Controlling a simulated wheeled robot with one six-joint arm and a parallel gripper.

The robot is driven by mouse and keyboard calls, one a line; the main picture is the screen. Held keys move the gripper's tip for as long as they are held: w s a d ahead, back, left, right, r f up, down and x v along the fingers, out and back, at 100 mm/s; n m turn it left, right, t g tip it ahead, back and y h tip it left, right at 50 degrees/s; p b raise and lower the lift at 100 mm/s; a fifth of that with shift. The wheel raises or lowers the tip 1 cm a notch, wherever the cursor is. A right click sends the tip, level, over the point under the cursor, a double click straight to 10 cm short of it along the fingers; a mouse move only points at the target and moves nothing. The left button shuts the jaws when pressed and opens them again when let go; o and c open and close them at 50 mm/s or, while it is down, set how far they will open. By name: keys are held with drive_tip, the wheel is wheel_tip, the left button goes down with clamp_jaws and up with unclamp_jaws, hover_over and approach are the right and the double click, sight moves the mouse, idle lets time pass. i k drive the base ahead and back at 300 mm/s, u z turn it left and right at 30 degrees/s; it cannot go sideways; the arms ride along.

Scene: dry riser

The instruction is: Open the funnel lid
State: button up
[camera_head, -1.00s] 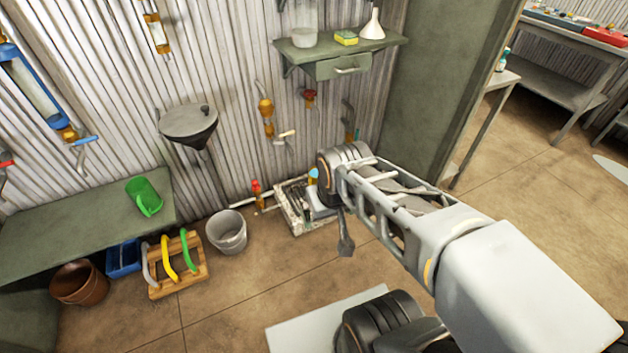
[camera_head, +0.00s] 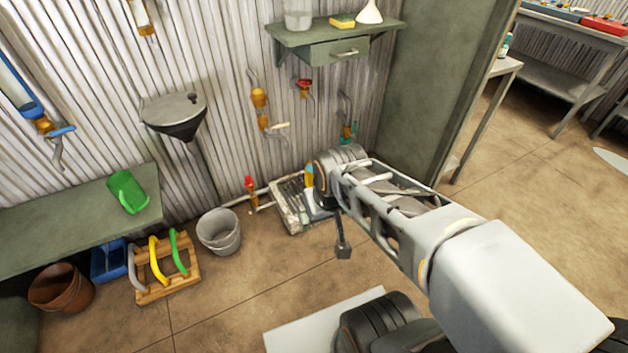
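The funnel (camera_head: 181,131) is a dark grey cone fixed to the corrugated wall at the upper left. Its round grey lid (camera_head: 168,110) lies flat over the top, with a small dark knob (camera_head: 193,97) near the right rim. The lid looks shut. My arm reaches in from the lower right, and my gripper (camera_head: 343,251) hangs at its end, small and dark, well to the right of the funnel and lower. It touches nothing that I can see. Its fingers are too small to tell whether they are open or shut.
A green bench (camera_head: 60,222) with a green scoop (camera_head: 127,191) is at the left. A bucket (camera_head: 219,232), a wooden rack (camera_head: 165,272) and a tool tray (camera_head: 284,213) stand on the floor. A shelf with a drawer (camera_head: 333,54) hangs right of the funnel. Wall valves lie between.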

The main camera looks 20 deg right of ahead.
sight(171, 109)
drive_tip(key=k, duration=0.45)
drive_tip(key=u, duration=1.45)
drive_tip(key=i, duration=1.7)
drive_tip(key=z, duration=0.75)
